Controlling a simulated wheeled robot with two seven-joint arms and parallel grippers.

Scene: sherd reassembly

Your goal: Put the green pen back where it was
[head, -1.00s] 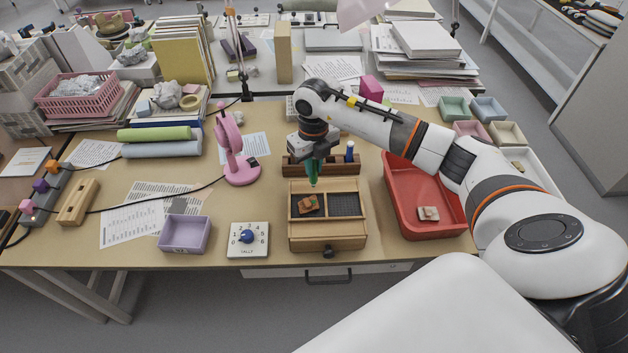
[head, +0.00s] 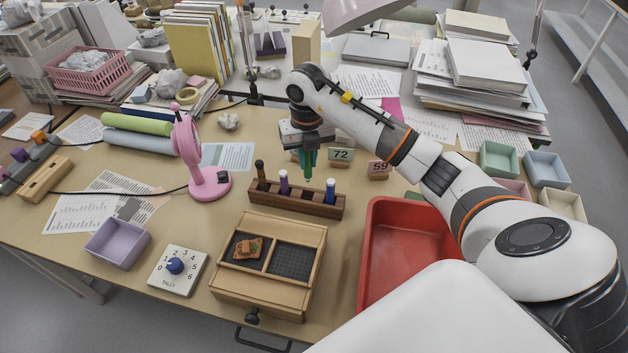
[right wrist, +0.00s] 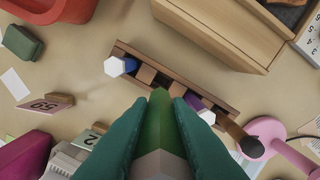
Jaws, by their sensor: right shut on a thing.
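My right gripper (head: 308,158) is shut on the green pen (head: 308,172), which points down over the wooden pen rack (head: 310,207). In the right wrist view the green pen (right wrist: 160,122) sits between the two teal fingers, its end overlapping the rack's (right wrist: 188,92) middle. I cannot tell whether the tip is inside a slot. The rack holds a dark brown-handled tool (head: 261,172) at the left, a purple pen (head: 283,184) beside it, and a blue pen (head: 331,190) at the right. Open slots (right wrist: 147,74) show between the blue and purple pens. My left gripper is not in view.
A wooden two-compartment box (head: 228,287) with a sherd (head: 247,248) stands in front of the rack. Number cards 72 (head: 341,155) and 59 (head: 379,170) stand behind.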

